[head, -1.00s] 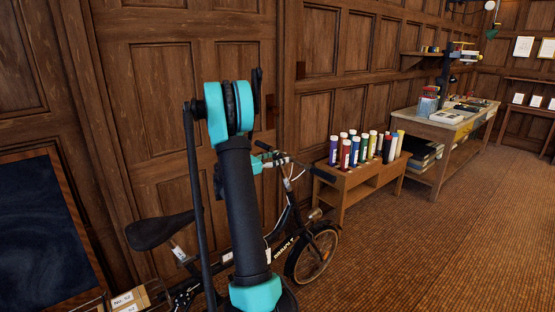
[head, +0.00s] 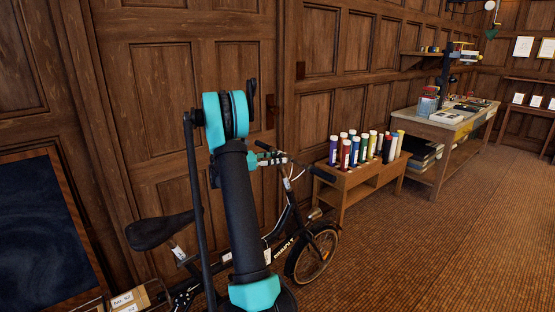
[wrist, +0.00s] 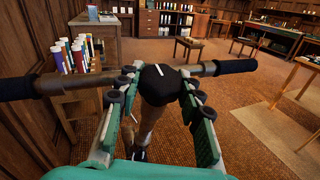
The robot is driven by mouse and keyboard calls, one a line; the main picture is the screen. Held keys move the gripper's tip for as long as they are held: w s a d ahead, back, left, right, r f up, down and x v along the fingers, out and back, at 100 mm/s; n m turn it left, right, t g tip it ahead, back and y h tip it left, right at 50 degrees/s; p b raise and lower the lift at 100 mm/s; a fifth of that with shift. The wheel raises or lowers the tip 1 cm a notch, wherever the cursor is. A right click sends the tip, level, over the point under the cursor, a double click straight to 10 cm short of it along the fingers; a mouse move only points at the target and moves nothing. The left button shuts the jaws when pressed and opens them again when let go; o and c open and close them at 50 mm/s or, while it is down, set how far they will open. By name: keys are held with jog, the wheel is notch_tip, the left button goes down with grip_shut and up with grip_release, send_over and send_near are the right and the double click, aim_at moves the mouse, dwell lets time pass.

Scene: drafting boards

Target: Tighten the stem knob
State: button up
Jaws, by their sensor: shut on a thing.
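The stem knob (wrist: 163,88) is black and round with a white line on its top. In the wrist view it sits at the middle of the handlebar (wrist: 208,69), on top of the stem. My gripper (wrist: 157,78) has one green finger with black pads on each side of the knob and is shut on it. In the head view my gripper (head: 270,158) is at the handlebar and partly hidden by my own arm, and the knob cannot be made out there. The black bicycle (head: 282,249) stands upright by the panelled wall.
A wooden rack (head: 362,183) with several coloured tubes stands beyond the bicycle. A workbench (head: 439,127) is farther right. A dark framed board (head: 40,235) is at the left. The carpet (head: 440,250) at the right is clear.

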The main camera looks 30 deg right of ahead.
jog(key=shift+m+g+y, duration=0.3)
jog(key=shift+m+g, duration=0.4)
jog(key=o, duration=1.2)
jog(key=shift+a, duration=0.15)
jog(key=v, duration=1.2)
jog(key=shift+s, duration=0.1)
